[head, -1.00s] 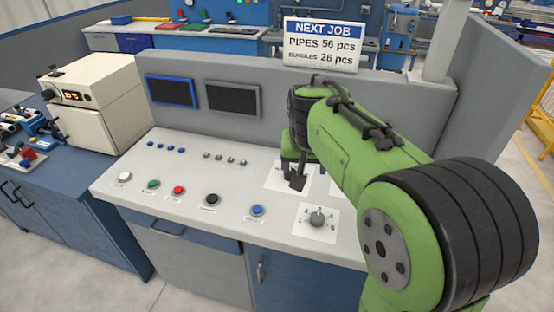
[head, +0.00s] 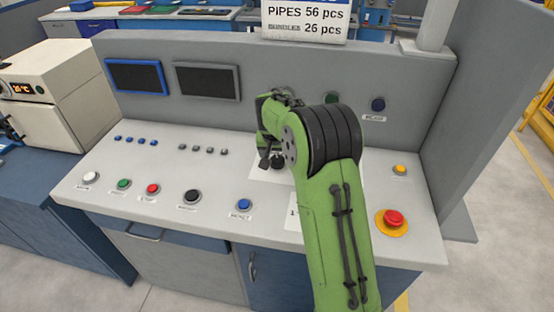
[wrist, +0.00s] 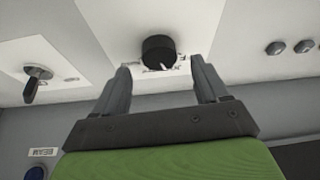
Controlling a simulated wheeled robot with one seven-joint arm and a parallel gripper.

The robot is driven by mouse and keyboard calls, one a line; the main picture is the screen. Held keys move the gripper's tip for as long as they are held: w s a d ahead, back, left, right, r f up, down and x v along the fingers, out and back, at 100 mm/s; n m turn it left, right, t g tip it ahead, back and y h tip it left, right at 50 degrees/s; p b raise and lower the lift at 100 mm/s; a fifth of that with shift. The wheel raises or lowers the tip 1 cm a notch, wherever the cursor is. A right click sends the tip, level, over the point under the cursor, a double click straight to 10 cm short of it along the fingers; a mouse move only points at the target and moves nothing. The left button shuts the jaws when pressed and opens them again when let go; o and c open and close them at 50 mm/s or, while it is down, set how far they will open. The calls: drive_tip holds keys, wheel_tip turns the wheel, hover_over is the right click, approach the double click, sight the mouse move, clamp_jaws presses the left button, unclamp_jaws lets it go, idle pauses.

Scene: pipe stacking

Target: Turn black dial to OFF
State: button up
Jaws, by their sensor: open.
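The black dial (wrist: 158,50) shows in the wrist view, a round knob with a white pointer mark on its lower right side. It sits on a white plate whose small lettering I cannot read. My gripper (wrist: 160,70) is open, with one grey finger on each side just below the dial in the picture; contact is not visible. In the head view my gripper (head: 266,158) is over the panel behind the green arm, which hides much of the dial's plate.
A grey knob (wrist: 38,82) on another plate is left in the wrist view. The console (head: 140,165) carries several buttons, including a red emergency button (head: 393,218). The upright back panel (head: 260,60) with two screens stands behind.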

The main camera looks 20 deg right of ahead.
sight(277, 159)
drive_tip(key=x, duration=0.3)
drive_tip(key=shift+w+f, duration=0.1)
drive_tip(key=shift+f, duration=0.05)
drive_tip(key=shift+c, duration=0.3)
drive_tip(key=c, duration=1)
drive_tip(key=shift+n, duration=0.3)
drive_tip(key=n, duration=0.1)
drive_tip(key=n+y, duration=0.1)
drive_tip(key=n, duration=0.1)
drive_tip(key=shift+d+t+y, duration=0.15)
drive_tip(key=shift+t+y, duration=0.15)
drive_tip(key=shift+d+n+y+p, duration=0.1)
drive_tip(key=shift+n+y+p, duration=0.4)
drive_tip(key=shift+n, duration=1.6)
drive_tip(key=shift+y, duration=0.3)
